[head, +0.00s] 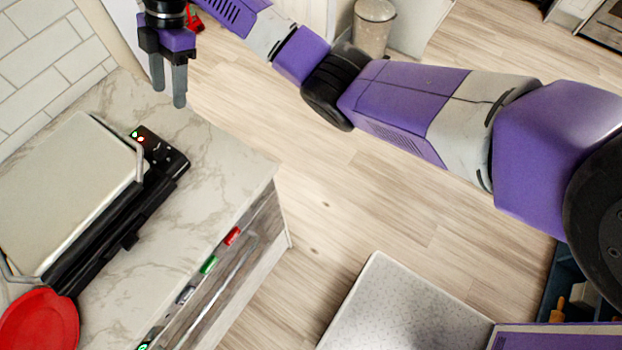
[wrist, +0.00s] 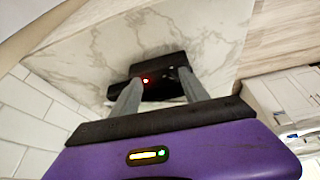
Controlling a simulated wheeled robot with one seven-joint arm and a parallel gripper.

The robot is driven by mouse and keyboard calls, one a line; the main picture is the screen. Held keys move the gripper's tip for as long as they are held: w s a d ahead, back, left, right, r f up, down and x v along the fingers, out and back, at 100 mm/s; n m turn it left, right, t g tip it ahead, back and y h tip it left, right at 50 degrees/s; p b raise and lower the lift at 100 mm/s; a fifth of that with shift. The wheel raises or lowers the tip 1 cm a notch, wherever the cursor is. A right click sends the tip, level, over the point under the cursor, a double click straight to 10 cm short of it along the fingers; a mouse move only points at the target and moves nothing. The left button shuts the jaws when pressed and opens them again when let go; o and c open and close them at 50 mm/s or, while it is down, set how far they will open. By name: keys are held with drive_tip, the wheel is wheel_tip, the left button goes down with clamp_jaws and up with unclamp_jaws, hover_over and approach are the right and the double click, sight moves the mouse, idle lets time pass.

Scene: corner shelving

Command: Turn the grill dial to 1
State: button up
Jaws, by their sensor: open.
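The grill (head: 70,190) stands on the marble counter at the left of the head view, with a pale lid, metal handle and black body. Its black control panel (head: 165,155) is at the end nearer my gripper, with small red and green lights. The dial and its setting are too small to make out. My gripper (head: 168,98) is open and empty above the counter, apart from the panel. In the wrist view, the black panel (wrist: 160,93) with a red light shows beyond and between the two grey fingers (wrist: 157,86).
A red plate (head: 40,322) lies by the grill's near end. The marble counter (head: 225,165) is bare to the right of the grill. A white tiled wall (head: 45,60) runs behind it. A bin (head: 373,28) stands on the wooden floor at the back.

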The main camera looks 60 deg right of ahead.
drive_tip(key=w+a+f+m+t+b, duration=0.15)
drive_tip(key=w+a+m+t, duration=0.25)
drive_tip(key=w+m+t, duration=0.55)
drive_tip(key=s+f+m+t+h+b, duration=0.1)
drive_tip(key=s+f+m+t, duration=0.1)
drive_tip(key=s, duration=0.3)
drive_tip(key=s+f+m+t+h+b, duration=0.1)
drive_tip(key=s+f+m+t+b, duration=0.1)
drive_tip(key=s, duration=0.4)
drive_tip(key=s+d+f+m+t+h+b, duration=0.1)
drive_tip(key=s+f+m+t, duration=0.2)
drive_tip(key=s+m, duration=0.1)
drive_tip(key=shift+s+h, duration=0.3)
drive_tip(key=shift+s, duration=0.55)
drive_tip(key=s+f+m+h+b, duration=0.1)
drive_tip(key=s+f+b, duration=0.1)
drive_tip(key=s, duration=1.1)
drive_tip(key=s+d+f+h+b, duration=0.1)
drive_tip(key=s+f+b, duration=0.1)
drive_tip(key=s, duration=1.1)
drive_tip(key=shift+d+f+m+h+b, duration=0.15)
drive_tip(key=shift+f+m+h+b, duration=0.2)
drive_tip(key=shift+b, duration=0.4)
